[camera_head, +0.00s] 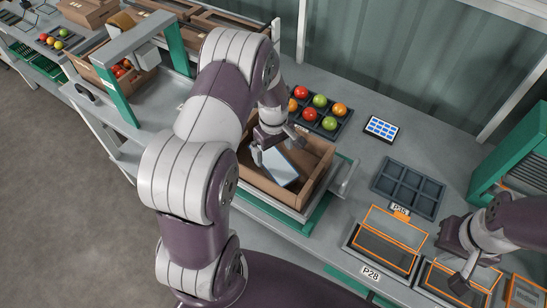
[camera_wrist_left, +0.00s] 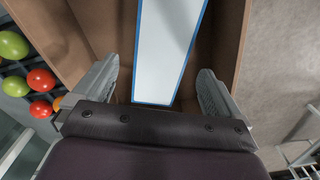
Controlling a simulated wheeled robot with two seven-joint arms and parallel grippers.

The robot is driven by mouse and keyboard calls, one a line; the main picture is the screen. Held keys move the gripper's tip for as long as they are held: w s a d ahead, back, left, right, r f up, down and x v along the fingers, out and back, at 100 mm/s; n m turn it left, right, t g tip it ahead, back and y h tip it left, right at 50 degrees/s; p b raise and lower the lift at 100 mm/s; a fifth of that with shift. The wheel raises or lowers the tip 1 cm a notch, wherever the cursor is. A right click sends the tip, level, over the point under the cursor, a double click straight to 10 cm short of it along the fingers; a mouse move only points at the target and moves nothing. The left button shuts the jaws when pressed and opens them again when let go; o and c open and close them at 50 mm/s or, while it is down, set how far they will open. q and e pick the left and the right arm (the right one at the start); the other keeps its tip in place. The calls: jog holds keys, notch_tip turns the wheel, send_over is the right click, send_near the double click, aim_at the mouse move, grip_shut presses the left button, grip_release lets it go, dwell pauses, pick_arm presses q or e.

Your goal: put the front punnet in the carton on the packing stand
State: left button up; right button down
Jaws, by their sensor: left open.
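The cardboard carton (camera_head: 262,184) sits on the packing stand (camera_head: 345,180), left of centre on the bench. A pale, blue-edged flat piece (camera_head: 284,177) leans inside it; I cannot tell if it is a punnet. My left gripper (camera_head: 275,146) is open over the carton. In the left wrist view the pale piece (camera_wrist_left: 170,45) lies between the open fingers (camera_wrist_left: 165,92), with no finger seen touching it. Two orange-edged clear punnets stand at the front right, one (camera_head: 388,240) beside the label P28, the other (camera_head: 455,287) further right. My right gripper (camera_head: 474,272) is open at the right one.
A dark tray of tomatoes (camera_head: 333,124) lies behind the carton. A tablet (camera_head: 381,128) and an empty divided tray (camera_head: 408,188) lie to the right. A green machine (camera_head: 515,150) stands at the far right. A green-legged frame (camera_head: 112,95) stands on the left.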

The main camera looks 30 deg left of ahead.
pick_arm(q)
notch_tip(320, 180, up, 8)
jog(key=b, duration=0.1)
jog(key=s+d+r+m, duration=0.2)
jog(key=s+d+m, duration=0.2)
jog(key=s+m, duration=0.2)
jog(key=s+d+r+m+t, duration=0.1)
jog(key=s+d+r+m, duration=0.1)
jog(key=s+d+m, duration=0.2)
jog(key=s+m, duration=0.2)
jog(key=s, duration=0.1)
jog(key=shift+s+m, duration=0.3)
jog(key=shift+m, duration=0.1)
jog(key=shift+s+d+r, duration=0.1)
jog(key=shift+d+r, duration=0.05)
